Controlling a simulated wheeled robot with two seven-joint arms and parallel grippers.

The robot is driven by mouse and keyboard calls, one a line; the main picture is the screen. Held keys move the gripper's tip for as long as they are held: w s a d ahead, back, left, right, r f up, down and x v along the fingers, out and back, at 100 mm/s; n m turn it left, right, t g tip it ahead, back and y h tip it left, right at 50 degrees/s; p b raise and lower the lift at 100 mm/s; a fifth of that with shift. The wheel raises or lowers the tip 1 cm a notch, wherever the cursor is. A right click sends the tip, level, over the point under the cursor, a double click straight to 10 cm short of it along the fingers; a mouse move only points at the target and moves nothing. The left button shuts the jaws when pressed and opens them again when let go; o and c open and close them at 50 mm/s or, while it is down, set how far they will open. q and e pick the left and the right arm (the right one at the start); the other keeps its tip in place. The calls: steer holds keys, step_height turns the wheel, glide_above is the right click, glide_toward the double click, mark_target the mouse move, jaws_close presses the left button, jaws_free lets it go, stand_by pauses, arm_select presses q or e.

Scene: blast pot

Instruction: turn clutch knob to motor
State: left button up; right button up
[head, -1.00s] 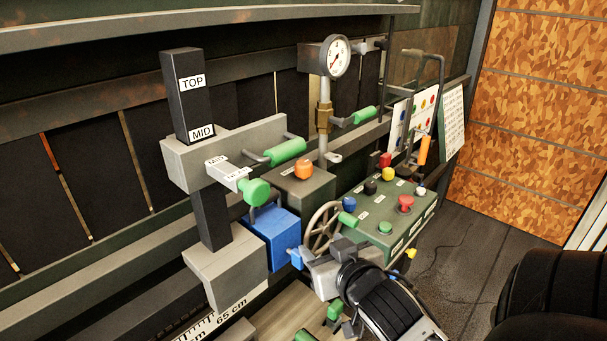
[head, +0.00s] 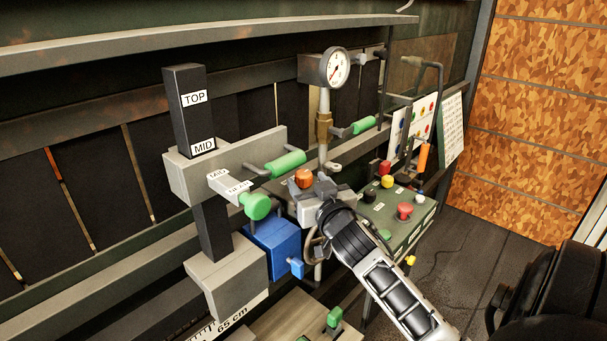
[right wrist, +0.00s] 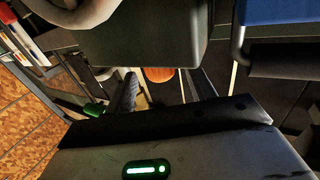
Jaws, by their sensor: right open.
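An orange knob (head: 303,178) sits on top of a dark box behind the blue block. I see no label naming it as the clutch knob. My right gripper (head: 318,190) is open, just in front of and below this knob in the head view, and hides much of its box. I cannot tell whether they touch. In the right wrist view a round orange thing (right wrist: 160,74), probably the same knob, shows partly hidden beyond the gripper body. My left gripper is not in view.
A pressure gauge (head: 337,68) stands on a pipe behind. A green-handled lever (head: 286,163) and green knob (head: 258,206) are left, above a blue block (head: 274,247). A control panel (head: 416,226) with coloured buttons is right. The handwheel is mostly hidden by my arm.

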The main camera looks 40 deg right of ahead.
mark_target(307, 181)
steer(key=shift+x, duration=1.75)
steer(key=c, duration=1)
steer(key=shift+o, duration=0.2)
